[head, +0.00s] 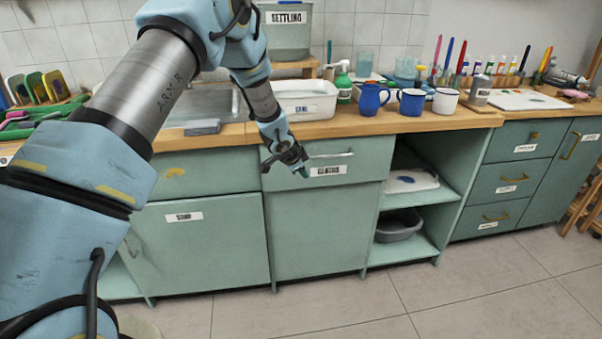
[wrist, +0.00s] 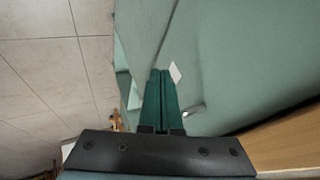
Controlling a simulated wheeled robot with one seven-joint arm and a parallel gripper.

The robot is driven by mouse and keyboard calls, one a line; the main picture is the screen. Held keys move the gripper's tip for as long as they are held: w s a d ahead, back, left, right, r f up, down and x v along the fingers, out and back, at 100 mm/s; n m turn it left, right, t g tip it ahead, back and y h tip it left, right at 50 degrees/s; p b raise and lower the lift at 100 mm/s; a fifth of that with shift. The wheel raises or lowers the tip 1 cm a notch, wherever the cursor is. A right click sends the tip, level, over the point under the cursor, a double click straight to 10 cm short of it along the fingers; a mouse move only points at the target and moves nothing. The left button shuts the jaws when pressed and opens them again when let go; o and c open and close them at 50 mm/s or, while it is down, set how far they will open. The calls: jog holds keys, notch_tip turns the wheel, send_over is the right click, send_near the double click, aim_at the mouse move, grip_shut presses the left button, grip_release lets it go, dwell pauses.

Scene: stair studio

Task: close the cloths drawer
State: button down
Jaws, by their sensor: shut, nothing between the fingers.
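The cloths drawer (head: 355,172) is a green drawer front under the wooden counter, with a bar handle (head: 332,155) and a white label (head: 328,170) that is hard to read. It looks about flush with the cabinet, but a small gap cannot be ruled out. My gripper (head: 305,172) is at the left part of the drawer front, just left of the label. In the wrist view the green fingers (wrist: 161,72) are together and empty, pointing at the green front beside a white label (wrist: 175,72). Whether the tips touch the front cannot be told.
A green cabinet door (head: 205,240) is at the left and an open shelf with a grey tub (head: 398,227) at the right. Blue mugs (head: 371,99), a white mug and a white basin (head: 303,100) stand on the counter above. The tiled floor in front is clear.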

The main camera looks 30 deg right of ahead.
jog(key=v, duration=0.9)
jog(key=shift+a+r+b, duration=0.2)
jog(key=shift+r+b, duration=0.05)
jog(key=shift+b, duration=0.15)
